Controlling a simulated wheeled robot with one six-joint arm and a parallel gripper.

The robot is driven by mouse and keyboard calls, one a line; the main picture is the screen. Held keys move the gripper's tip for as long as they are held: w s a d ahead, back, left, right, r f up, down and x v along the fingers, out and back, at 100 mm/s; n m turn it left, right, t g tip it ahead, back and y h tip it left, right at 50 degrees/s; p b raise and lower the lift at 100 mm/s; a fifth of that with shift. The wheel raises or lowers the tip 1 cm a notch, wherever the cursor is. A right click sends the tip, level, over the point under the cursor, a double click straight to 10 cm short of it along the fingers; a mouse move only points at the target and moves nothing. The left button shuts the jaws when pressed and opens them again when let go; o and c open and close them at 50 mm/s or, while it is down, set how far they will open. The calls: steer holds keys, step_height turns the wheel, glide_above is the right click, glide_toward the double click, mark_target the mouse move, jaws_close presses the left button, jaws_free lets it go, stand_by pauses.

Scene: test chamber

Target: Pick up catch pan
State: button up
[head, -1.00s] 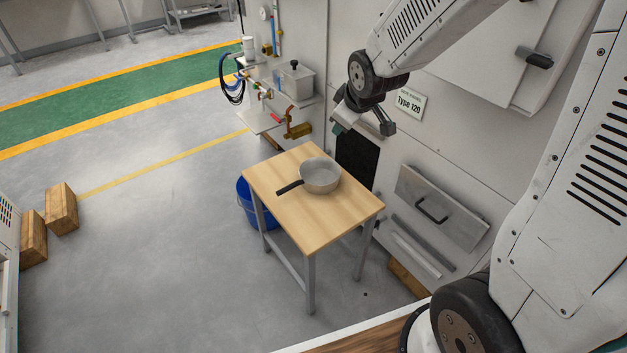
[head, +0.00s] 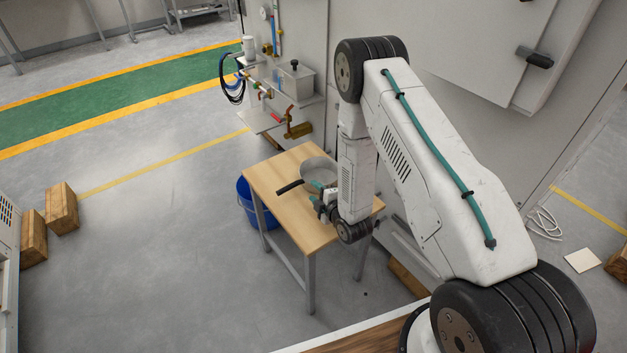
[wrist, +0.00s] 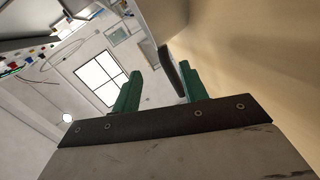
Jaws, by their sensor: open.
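The catch pan (head: 318,168) is a grey round pan with a dark handle (head: 290,186). It sits on the small wooden table (head: 265,177), with the handle toward the left. My arm hides part of its right side. My gripper (head: 318,196) is low over the table at the pan's near side, close to the base of the handle. In the wrist view the two green fingers of my gripper (wrist: 158,76) are apart. The dark handle (wrist: 171,70) shows between them, nearer the right finger. I cannot tell whether they touch.
A blue bucket (head: 245,190) stands on the floor by the table's left side. A wall panel with pipes, valves and a metal box (head: 291,82) is behind the table. Wooden blocks (head: 61,208) lie at the far left. The floor between is clear.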

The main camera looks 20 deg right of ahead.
mark_target(304, 182)
steer(key=shift+a+f, duration=0.1)
steer(key=shift+f, duration=0.2)
steer(key=shift+w+f, duration=0.1)
steer(key=shift+w, duration=0.3)
steer(key=x, duration=0.6)
steer(key=shift+w, duration=0.3)
jaws_close()
